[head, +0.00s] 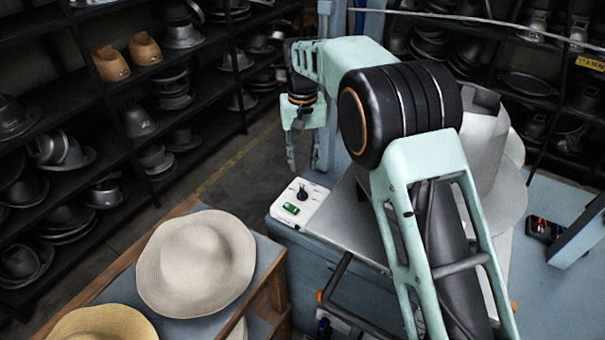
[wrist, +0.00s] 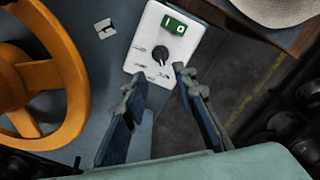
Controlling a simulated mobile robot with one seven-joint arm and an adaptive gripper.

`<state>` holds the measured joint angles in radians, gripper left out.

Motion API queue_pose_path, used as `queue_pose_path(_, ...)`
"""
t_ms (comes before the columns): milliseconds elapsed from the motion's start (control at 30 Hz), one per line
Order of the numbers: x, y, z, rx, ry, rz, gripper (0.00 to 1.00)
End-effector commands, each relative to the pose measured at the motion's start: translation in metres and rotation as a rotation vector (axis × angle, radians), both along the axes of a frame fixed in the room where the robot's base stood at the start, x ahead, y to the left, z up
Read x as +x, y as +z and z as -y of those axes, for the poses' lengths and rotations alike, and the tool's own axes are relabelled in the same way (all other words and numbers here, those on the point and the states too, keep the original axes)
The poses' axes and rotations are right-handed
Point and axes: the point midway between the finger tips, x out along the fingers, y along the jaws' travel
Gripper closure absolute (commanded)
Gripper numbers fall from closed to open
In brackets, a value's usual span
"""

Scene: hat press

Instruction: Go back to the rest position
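My gripper (head: 299,150) hangs at the end of my pale green arm, behind and above a white control box in the head view. In the wrist view its two fingers (wrist: 161,85) stand apart with nothing between them, so it is open and empty. The white control box (head: 310,208) has a green switch and a black knob. It also shows in the wrist view (wrist: 146,49), just beyond the fingertips. The fingers look apart from the knob. My arm hides part of the grey metal press (head: 497,170).
A straw hat (head: 196,262) lies on a wooden-edged table (head: 273,300), with a yellower hat (head: 103,325) in front. An orange handwheel (wrist: 78,85) is left of the fingers in the wrist view. Shelves (head: 105,95) of metal hat moulds line the back and left. Floor shows between.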

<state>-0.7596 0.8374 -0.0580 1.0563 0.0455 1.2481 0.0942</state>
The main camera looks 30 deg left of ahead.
Motion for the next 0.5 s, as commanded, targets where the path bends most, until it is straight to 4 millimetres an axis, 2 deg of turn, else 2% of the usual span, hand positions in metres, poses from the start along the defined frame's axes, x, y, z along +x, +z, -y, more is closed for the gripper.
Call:
queue_pose_path(100, 0.001, 0.014, 0.0, 0.001, -0.001, 0.002, 0.74)
queue_pose_path(200, 0.0, 0.018, 0.0, 0.001, 0.0, 0.001, 0.74)
queue_pose_path(500, 0.0, 0.02, 0.0, 0.0, 0.0, 0.0, 0.74)
